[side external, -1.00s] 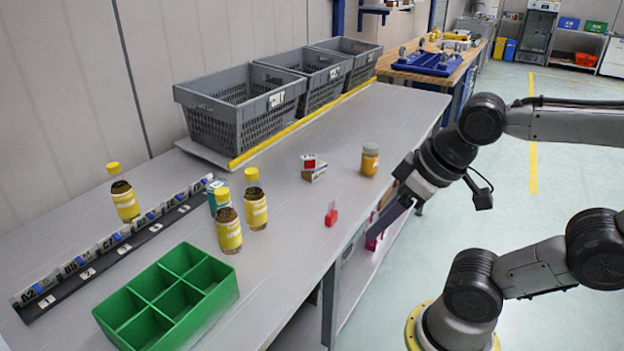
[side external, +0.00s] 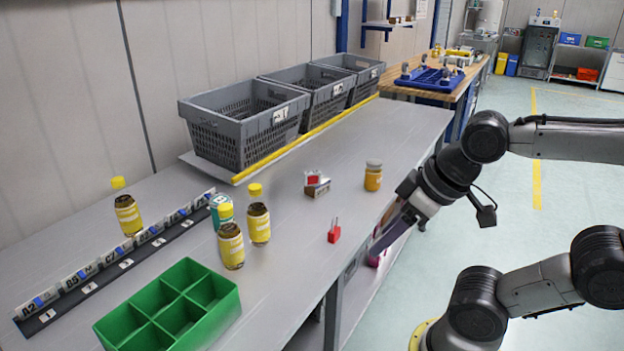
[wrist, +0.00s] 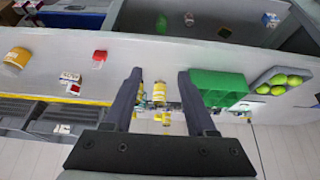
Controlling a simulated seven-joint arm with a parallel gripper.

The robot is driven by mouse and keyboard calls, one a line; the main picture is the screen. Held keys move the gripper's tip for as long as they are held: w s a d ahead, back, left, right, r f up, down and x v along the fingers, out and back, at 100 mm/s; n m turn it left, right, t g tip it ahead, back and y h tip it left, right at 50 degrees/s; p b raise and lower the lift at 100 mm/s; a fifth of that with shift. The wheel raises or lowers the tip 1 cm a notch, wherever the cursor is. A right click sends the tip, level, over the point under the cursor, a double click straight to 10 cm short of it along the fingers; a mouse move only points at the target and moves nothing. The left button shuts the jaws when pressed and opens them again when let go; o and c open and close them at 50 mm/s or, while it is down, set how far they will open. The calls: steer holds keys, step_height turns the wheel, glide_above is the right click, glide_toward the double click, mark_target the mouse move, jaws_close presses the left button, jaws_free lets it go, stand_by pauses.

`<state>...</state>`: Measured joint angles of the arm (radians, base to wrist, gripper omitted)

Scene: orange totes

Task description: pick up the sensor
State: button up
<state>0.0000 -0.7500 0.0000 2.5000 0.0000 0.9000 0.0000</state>
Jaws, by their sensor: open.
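A small red block with thin upright pins (side external: 334,235), which may be the sensor, stands near the front edge of the grey bench. It shows as a red piece (wrist: 99,56) at upper left in the wrist view. A small box with red and white faces (side external: 316,185) lies farther back; it is also in the wrist view (wrist: 70,78). I cannot tell for certain which is the sensor. My gripper (side external: 375,250) is at the bench's front edge, right of the red block and apart from it. In the wrist view its fingers (wrist: 159,72) are spread, with nothing held.
An amber jar (side external: 373,176) stands near my wrist. Yellow-capped bottles (side external: 231,246), a teal-labelled container (side external: 217,203) and a green divided tray (side external: 213,289) are to the left. Grey crates (side external: 243,128) line the back behind a yellow strip. The bench between is mostly clear.

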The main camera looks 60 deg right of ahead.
steer(key=o, duration=0.7)
